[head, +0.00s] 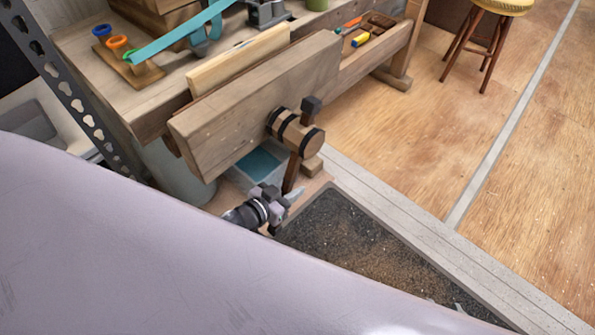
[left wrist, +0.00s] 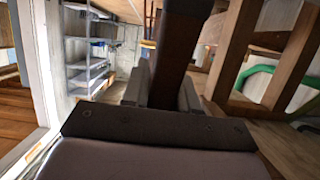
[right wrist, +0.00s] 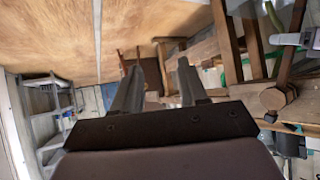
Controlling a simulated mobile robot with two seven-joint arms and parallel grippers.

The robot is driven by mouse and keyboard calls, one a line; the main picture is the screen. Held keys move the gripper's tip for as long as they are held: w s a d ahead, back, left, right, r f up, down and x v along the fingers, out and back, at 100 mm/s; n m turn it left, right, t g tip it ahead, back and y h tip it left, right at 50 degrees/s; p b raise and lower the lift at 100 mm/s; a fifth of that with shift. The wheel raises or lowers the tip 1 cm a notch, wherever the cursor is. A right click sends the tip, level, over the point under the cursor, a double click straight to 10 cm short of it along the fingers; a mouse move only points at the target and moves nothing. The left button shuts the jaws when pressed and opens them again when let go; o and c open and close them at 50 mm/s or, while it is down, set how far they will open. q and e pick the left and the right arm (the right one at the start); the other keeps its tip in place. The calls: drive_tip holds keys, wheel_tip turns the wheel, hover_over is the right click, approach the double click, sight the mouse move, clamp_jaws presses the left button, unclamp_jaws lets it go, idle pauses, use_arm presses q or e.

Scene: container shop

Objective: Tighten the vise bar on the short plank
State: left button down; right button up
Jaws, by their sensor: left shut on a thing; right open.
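The vise's wooden front jaw (head: 255,108) stands at the front of the bench. The short plank (head: 235,62), pale wood, stands upright behind it, its top edge showing; I cannot tell whether a gap remains. The dark vise bar (head: 293,173) passes through the round screw head, steeply slanted, with a block-like knob at its upper end. My left gripper (head: 275,203) is shut on the bar's lower part; in the left wrist view the bar (left wrist: 175,52) stands between its fingers. My right gripper (right wrist: 157,88) is open and empty, apart from the bar (right wrist: 290,42), and not visible in the head view.
The bench top (head: 90,38) holds a turquoise strip, coloured rings and small tools. A bin with blue contents (head: 262,163) stands under the vise. A dark gritty mat (head: 360,250) lies below. A stool (head: 487,30) stands far right; the wooden floor there is clear. My own pale body covers the lower left.

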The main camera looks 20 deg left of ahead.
sight(283, 194)
use_arm(q)
drive_tip(key=s+p, duration=0.1)
drive_tip(key=s+r+g+p, duration=0.1)
drive_tip(key=p, duration=0.1)
drive_tip(key=g+p, duration=0.1)
drive_tip(key=p, duration=0.1)
drive_tip(key=shift+s+a+r+y, duration=0.25)
drive_tip(key=shift+s+a+y, duration=0.1)
drive_tip(key=shift+s+y, duration=0.05)
drive_tip(key=s+p, duration=0.1)
drive_tip(key=g+p, duration=0.1)
drive_tip(key=p, duration=0.1)
drive_tip(key=shift+s+a+r+p, duration=0.2)
drive_tip(key=shift+s+p, duration=0.1)
drive_tip(key=shift+s, duration=0.1)
drive_tip(key=shift+s+f+g, duration=0.1)
drive_tip(key=shift+s+g, duration=0.05)
drive_tip(key=shift+g, duration=0.15)
use_arm(e)
wheel_tip(283, 194, up, 9)
drive_tip(key=shift+s+d+f, duration=0.15)
drive_tip(key=shift+s+d, duration=0.05)
drive_tip(key=shift+d, duration=0.2)
use_arm(q)
drive_tip(key=shift+d, duration=0.1)
drive_tip(key=c, duration=1)
unclamp_jaws()
drive_tip(key=shift+o, duration=0.2)
drive_tip(key=shift+y, duration=0.3)
drive_tip(key=shift+a, duration=0.25)
